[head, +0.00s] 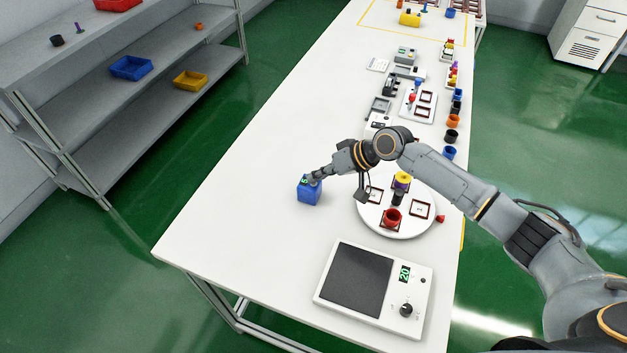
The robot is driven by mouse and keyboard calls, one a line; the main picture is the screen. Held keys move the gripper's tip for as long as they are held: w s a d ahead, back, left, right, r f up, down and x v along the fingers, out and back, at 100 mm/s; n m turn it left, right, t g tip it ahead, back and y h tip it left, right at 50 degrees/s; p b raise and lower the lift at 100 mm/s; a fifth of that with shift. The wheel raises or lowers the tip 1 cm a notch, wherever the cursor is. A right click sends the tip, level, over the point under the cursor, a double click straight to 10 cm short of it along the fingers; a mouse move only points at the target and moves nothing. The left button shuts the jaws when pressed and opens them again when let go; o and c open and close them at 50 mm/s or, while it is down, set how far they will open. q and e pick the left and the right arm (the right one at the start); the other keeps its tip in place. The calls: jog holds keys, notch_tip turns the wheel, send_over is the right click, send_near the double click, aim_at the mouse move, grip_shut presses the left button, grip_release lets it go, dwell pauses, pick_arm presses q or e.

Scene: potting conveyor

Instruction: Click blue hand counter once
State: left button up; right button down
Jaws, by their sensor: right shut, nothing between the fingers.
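The blue hand counter (308,193) is a small blue box standing upright on the white table, left of the round white turntable. A small dark display with green marks shows near its top. My right gripper (316,177) is shut and empty, with its fingertips at the top right of the counter. They overlap its top edge in the picture; I cannot tell if they press on it. My left gripper is not in view.
The round turntable (411,228) carries a red pot (392,217) and square frames. A scale with a dark plate (357,279) lies at the front. Several pots and devices line the table's right side. The table (230,205) is clear on the left.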

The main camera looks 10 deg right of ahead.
aim_at(317, 183)
jog(key=shift+r+p, duration=0.35)
jog(key=shift+r, duration=0.25)
notch_tip(317, 183, up, 5)
jog(key=p, duration=0.4)
jog(key=shift+r, duration=0.1)
dwell(0.6)
